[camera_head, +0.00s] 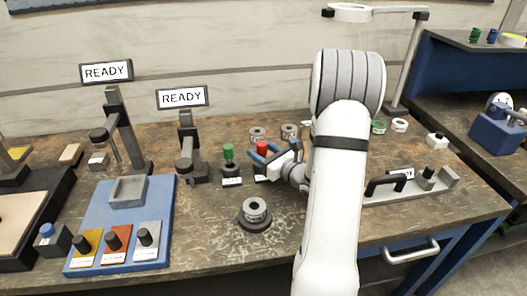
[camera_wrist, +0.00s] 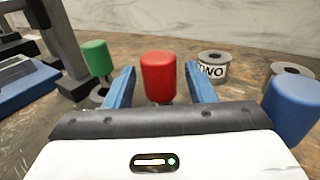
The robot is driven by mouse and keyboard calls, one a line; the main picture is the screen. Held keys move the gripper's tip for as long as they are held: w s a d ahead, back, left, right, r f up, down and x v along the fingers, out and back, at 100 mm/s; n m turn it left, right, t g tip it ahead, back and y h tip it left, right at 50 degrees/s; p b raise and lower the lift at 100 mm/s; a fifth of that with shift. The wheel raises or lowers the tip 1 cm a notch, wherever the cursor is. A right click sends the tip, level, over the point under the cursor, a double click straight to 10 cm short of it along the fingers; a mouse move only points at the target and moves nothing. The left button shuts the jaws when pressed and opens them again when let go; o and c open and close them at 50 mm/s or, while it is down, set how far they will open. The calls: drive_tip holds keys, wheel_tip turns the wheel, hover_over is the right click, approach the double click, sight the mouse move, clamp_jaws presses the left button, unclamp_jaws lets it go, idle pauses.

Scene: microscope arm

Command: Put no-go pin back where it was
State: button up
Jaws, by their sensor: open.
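The red-topped pin (camera_head: 262,147), which I take for the no-go pin, stands upright near the back of the bench. In the wrist view the red pin (camera_wrist: 159,75) is between the two blue fingers of my gripper (camera_wrist: 160,88), with a gap on each side. My gripper (camera_head: 266,155) is open around it in the head view. The pin's lower end is hidden, so I cannot tell how it is seated. A green-topped pin (camera_head: 228,152) stands in a dark base to its left; it also shows in the wrist view (camera_wrist: 96,58).
Metal rings (camera_head: 257,134) lie behind the pins, one labelled TWO (camera_wrist: 212,68). A blue knob (camera_wrist: 292,106) is close right of my gripper in the wrist view. A ring on a dark base (camera_head: 254,212) stands in front. Two READY stands (camera_head: 186,150) rise at left.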

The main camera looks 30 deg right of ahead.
drive_tip(key=shift+r, duration=0.15)
